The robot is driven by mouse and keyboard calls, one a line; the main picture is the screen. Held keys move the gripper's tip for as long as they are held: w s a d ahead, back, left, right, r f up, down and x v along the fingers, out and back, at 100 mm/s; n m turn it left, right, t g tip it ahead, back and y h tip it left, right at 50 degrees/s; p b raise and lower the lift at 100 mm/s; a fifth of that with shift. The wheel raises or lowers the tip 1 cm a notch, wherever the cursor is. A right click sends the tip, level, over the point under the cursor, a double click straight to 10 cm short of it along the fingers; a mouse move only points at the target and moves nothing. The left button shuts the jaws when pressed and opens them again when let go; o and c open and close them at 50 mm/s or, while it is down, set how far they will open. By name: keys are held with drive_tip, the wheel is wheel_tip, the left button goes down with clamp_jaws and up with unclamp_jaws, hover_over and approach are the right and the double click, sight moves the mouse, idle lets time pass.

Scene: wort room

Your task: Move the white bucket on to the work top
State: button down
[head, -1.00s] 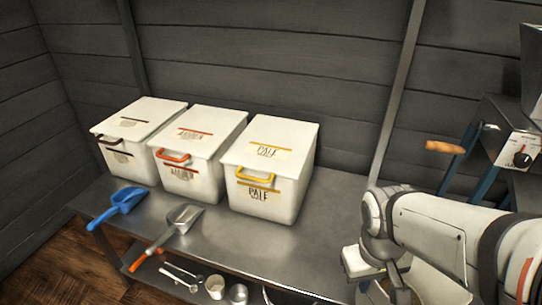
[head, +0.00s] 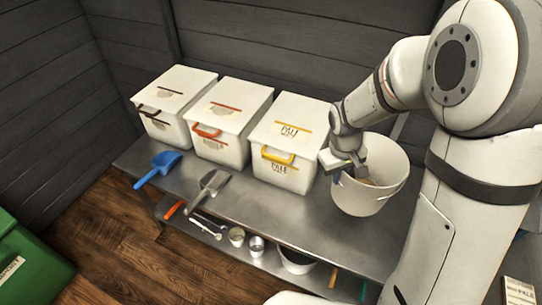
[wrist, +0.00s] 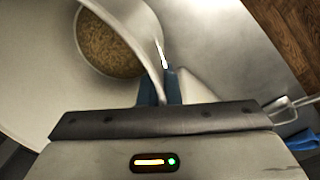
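The white bucket (head: 362,198) is upright at the right end of the steel work top (head: 270,207), with brown grain inside. I cannot tell whether its base touches the top or hangs just above it. My gripper (head: 358,172) is at the bucket's left side, at the rim. In the wrist view the blue fingertips of my gripper (wrist: 159,92) stand on either side of the bucket's wall (wrist: 60,85), closed on it. The grain shows at the bottom of the bucket there.
Three lidded white bins, brown-handled (head: 172,98), orange-handled (head: 225,117) and yellow-handled (head: 288,137), line the back. A blue scoop (head: 160,165) and grey scoop (head: 208,190) lie near the front edge. Small cups (head: 237,236) sit on the lower shelf. A green container (head: 28,262) stands at lower left.

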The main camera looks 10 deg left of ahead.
drive_tip(key=shift+w+a, duration=0.3)
wheel_tip(320, 180, down, 11)
drive_tip(key=b, duration=0.2)
drive_tip(key=shift+r, duration=0.2)
drive_tip(key=c, duration=1.6)
unclamp_jaws()
drive_tip(key=shift+r, duration=0.1)
drive_tip(key=shift+c, duration=0.2)
wheel_tip(320, 180, up, 12)
drive_tip(key=p, duration=0.2)
drive_tip(key=s+d+r+m, duration=0.3)
drive_tip(key=s+d+r, duration=0.2)
drive_tip(key=s, duration=0.3)
drive_tip(key=s+d+r+m+t+y, duration=0.1)
drive_tip(key=s+d+r+m, duration=0.2)
drive_tip(key=s+d+r, duration=0.2)
drive_tip(key=s+r, duration=0.2)
drive_tip(key=s, duration=0.1)
drive_tip(key=shift+r+m, duration=0.25)
drive_tip(key=shift+m, duration=0.05)
